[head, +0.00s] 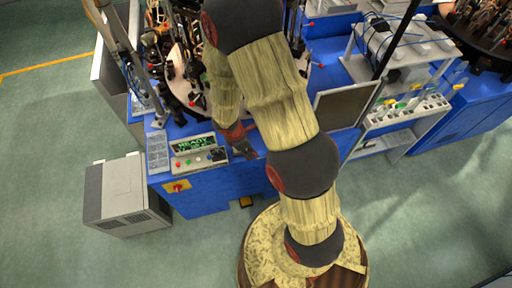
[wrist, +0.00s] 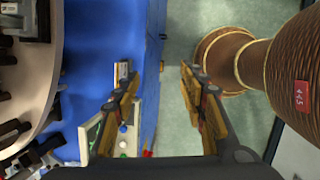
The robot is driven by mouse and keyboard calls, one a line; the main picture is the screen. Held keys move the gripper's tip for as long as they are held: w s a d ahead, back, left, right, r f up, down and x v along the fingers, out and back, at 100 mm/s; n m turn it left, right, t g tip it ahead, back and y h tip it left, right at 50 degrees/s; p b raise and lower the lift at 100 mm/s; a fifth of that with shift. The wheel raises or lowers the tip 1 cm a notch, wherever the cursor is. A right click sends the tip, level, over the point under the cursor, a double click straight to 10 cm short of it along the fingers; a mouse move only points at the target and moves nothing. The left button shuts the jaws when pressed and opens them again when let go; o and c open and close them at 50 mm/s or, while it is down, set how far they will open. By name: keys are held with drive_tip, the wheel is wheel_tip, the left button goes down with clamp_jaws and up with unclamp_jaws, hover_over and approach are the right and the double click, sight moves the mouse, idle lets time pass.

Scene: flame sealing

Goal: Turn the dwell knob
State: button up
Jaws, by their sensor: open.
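The control panel (head: 183,163) sits on the front left corner of the blue machine. It has a green lit display (head: 193,144) reading "READY" and a row of small coloured buttons. A small dark blue knob-like control (head: 217,155) is at its right end; its label is too small to read. My gripper (head: 245,150) is just right of the panel, apart from that control. In the wrist view my gripper (wrist: 157,82) is open, with nothing between its fingers. There the panel (wrist: 132,145) is at the lower left, partly hidden by a finger, with a blue control (wrist: 123,128) showing.
The blue machine top (wrist: 85,60) carries a round turntable (head: 178,88) crowded with tooling. A red rotary switch (head: 177,187) on yellow is on the machine's front. A grey cabinet (head: 125,192) stands on the floor at left. A dark monitor (head: 343,107) is right of my arm.

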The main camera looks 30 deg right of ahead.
wheel_tip(320, 180, up, 6)
drive_tip(key=s+m+b, duration=0.2)
drive_tip(key=m+b, duration=0.1)
drive_tip(key=m, duration=0.2)
drive_tip(key=shift+s+d+r+m, duration=0.15)
drive_tip(key=shift+d+r+m, duration=0.05)
drive_tip(key=shift+d+m, duration=0.2)
drive_tip(key=s+a+r+m+t+y+b, duration=0.3)
drive_tip(key=s+a+r+m+b, duration=0.6)
drive_tip(key=b, duration=0.8)
drive_tip(key=s+r+t, duration=0.1)
drive_tip(key=s+t, duration=0.1)
drive_tip(key=shift+s+a+r+m+b, duration=0.2)
drive_tip(key=shift+s+r+m+b, duration=0.1)
drive_tip(key=shift+s+m, duration=0.1)
drive_tip(key=shift+w, duration=0.1)
